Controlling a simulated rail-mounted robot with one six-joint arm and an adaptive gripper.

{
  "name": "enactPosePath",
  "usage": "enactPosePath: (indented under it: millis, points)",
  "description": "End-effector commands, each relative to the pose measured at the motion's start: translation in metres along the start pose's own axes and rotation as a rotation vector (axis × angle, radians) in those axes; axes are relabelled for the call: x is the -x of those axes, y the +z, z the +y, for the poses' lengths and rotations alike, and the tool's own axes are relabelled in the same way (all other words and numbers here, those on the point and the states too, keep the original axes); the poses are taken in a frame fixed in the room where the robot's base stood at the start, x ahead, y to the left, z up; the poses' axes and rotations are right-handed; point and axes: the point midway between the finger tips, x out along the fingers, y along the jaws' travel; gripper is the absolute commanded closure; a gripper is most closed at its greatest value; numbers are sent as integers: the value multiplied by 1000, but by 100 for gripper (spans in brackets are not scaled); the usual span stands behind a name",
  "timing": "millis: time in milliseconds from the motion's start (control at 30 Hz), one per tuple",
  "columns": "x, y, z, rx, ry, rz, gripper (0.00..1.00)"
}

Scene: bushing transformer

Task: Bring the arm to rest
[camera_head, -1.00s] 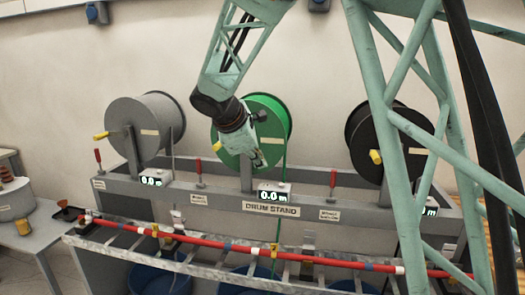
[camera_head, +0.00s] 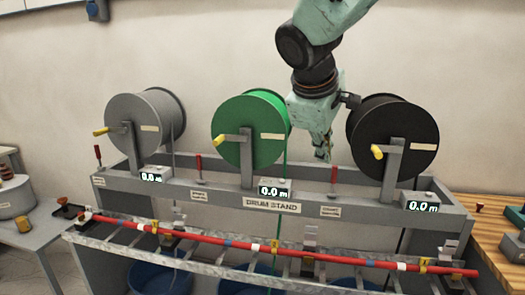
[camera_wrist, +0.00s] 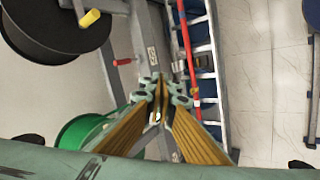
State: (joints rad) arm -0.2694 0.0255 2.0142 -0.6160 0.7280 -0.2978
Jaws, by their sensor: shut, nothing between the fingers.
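My gripper (camera_head: 324,156) hangs pointing down between the green drum and the black drum, above the back of the drum stand. Its fingers are together and hold nothing. In the wrist view the closed fingertips (camera_wrist: 160,86) show in the middle, over the stand. The green drum (camera_head: 240,135) is left of my gripper and the black drum (camera_head: 412,140) is right of it. My gripper appears apart from both drums.
The drum stand (camera_head: 330,211) also carries a grey drum (camera_head: 138,130) at left. A red rod (camera_head: 200,238) lies along the ladder-like rack (camera_head: 210,268) in front. A grey table (camera_head: 30,245) stands at left and a wooden bench (camera_head: 490,235) at right. Blue bins sit below.

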Motion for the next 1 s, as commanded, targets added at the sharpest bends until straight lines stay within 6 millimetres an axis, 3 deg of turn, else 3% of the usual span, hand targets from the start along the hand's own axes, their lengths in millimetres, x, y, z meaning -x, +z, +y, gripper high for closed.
enactPosePath:
  millis: [467,1000]
  points:
    - [48,95,-40,-282,-68,-9,100]
    - [100,183,-119,-568,-169,-33,100]
